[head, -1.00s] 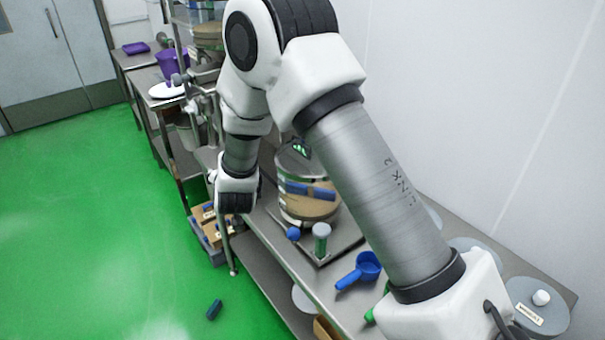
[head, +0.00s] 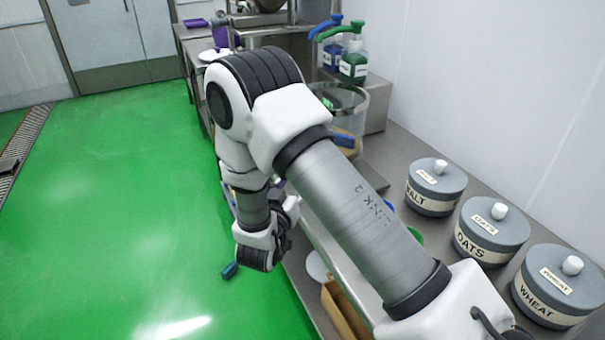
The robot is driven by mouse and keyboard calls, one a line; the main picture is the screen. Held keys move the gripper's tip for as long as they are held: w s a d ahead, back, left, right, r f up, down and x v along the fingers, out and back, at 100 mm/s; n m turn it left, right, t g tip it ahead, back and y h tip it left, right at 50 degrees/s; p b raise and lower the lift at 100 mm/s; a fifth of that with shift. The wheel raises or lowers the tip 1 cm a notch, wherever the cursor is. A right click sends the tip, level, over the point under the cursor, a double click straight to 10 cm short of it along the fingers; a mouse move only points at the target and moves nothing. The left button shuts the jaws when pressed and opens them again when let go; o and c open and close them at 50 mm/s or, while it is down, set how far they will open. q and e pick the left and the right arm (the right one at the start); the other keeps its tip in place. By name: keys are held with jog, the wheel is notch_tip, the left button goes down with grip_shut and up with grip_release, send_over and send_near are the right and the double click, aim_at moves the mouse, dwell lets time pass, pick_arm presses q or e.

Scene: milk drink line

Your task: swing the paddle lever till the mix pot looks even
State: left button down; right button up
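The clear mix pot (head: 353,104) stands on the steel bench behind my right arm. Its clear upper wall, a blue band and a little brown content show; the rest is hidden, so I cannot judge how even the mix is. I cannot make out the paddle lever. My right arm comes in from the lower right and bends down. My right gripper (head: 264,256) hangs over the bench's left edge, in front of the pot and apart from it. Its dark fingers are bunched and partly turned away, so their opening is unclear. My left gripper is out of view.
Grey lidded tubs marked malt (head: 436,188), oats (head: 491,232) and wheat (head: 558,288) line the bench's right side. Pump bottles, blue (head: 332,58) and green (head: 354,66), stand behind the pot.

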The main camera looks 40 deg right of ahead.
jog(key=x, duration=0.5)
jog(key=shift+w+d+f+p, duration=0.15)
jog(key=shift+w+d+p, duration=0.1)
jog(key=shift+p, duration=0.1)
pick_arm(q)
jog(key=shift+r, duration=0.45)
pick_arm(e)
jog(key=shift+s, duration=0.1)
jog(key=shift+c, duration=0.6)
grip_shut()
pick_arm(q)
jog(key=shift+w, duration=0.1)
pick_arm(e)
jog(key=shift+a, duration=0.1)
